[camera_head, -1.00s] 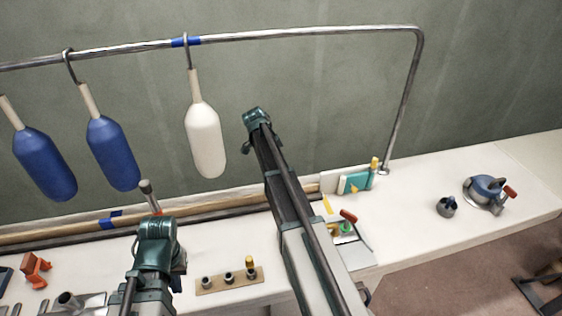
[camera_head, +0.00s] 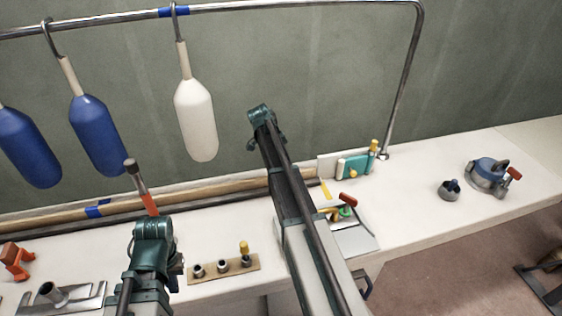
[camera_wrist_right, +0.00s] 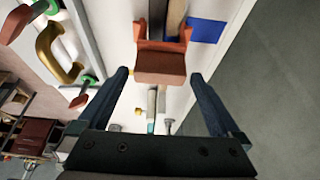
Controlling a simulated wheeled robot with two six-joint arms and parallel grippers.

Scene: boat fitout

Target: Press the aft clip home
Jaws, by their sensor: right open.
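In the right wrist view an orange-red clip (camera_wrist_right: 161,65) lies on a pole, beside a blue tape band (camera_wrist_right: 207,31). My right gripper (camera_wrist_right: 159,76) is open, with its two dark fingers apart on either side of the clip and no visible contact. I cannot tell how far the clip is seated. In the head view this clip and the right jaws are hidden, probably behind my right arm. My left gripper (camera_head: 152,232) is low in the head view; its jaws are unclear. An orange-handled tool (camera_head: 141,188) rises behind it; I cannot tell if it is held.
Poles with blue tape (camera_head: 97,208) lie along the back of the bench. A white float (camera_head: 195,120) and blue floats (camera_head: 98,135) hang from a rail. A socket board (camera_head: 222,268), a red-handled fixture (camera_head: 347,200) and a blue-grey winch (camera_head: 487,174) sit on the bench.

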